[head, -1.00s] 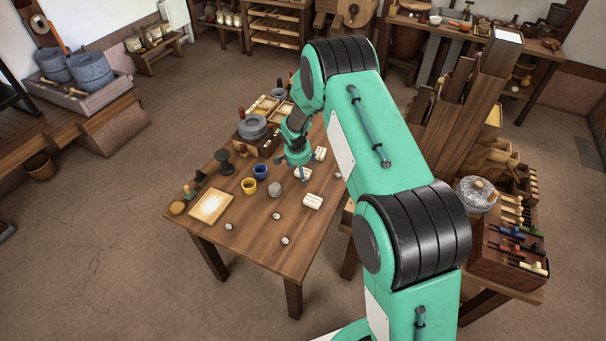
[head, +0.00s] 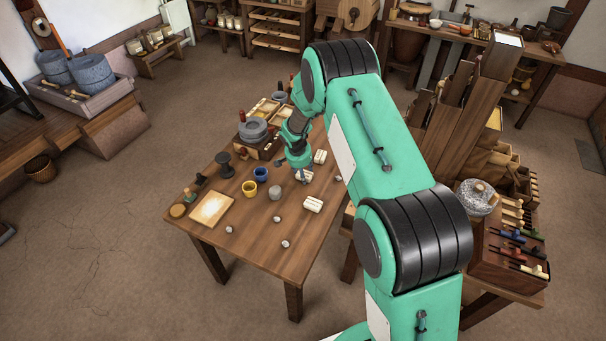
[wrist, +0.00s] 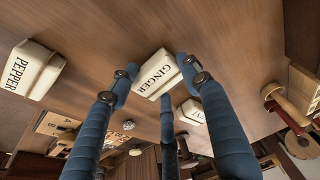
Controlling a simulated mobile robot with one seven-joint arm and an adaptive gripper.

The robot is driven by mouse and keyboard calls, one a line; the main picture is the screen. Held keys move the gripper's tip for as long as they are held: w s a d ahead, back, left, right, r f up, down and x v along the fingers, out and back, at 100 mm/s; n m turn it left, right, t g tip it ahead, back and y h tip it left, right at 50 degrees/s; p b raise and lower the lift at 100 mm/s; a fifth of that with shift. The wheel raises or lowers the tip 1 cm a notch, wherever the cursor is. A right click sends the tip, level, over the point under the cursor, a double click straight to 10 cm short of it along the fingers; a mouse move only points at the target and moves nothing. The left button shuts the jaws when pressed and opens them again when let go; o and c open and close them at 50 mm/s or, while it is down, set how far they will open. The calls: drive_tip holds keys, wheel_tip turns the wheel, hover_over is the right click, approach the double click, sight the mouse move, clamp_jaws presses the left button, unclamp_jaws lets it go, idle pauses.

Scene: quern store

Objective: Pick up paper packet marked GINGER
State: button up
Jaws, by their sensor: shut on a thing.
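The white paper packet marked GINGER (wrist: 156,74) is between the blue fingertips of my gripper (wrist: 158,80) in the wrist view, its label facing the camera. My gripper is shut on it. In the head view my gripper (head: 302,178) is low over the wooden table, with the packet partly hidden by the fingers. I cannot tell whether the packet still touches the table. A packet marked PEPPER (wrist: 30,70) lies apart on the left in the wrist view. Another white packet (wrist: 193,112) is partly hidden behind a finger.
The wooden table (head: 250,225) also holds a yellow cup (head: 249,188), a blue cup (head: 260,173), a grey stone (head: 275,194), and several small pale pieces. White packets lie either side of my gripper (head: 313,204) (head: 320,156). The table's front is mostly clear.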

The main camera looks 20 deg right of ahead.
sight(305, 172)
drive_tip(key=shift+r, duration=0.75)
drive_tip(key=shift+p+v, duration=0.35)
drive_tip(key=shift+v, duration=0.6)
drive_tip(key=s, duration=0.5)
drive_tip(key=s+a+r, duration=0.1)
drive_tip(key=s, duration=0.9)
drive_tip(key=shift+s+a+r, duration=0.2)
drive_tip(key=shift+s, duration=0.05)
drive_tip(key=shift+w+d, duration=0.1)
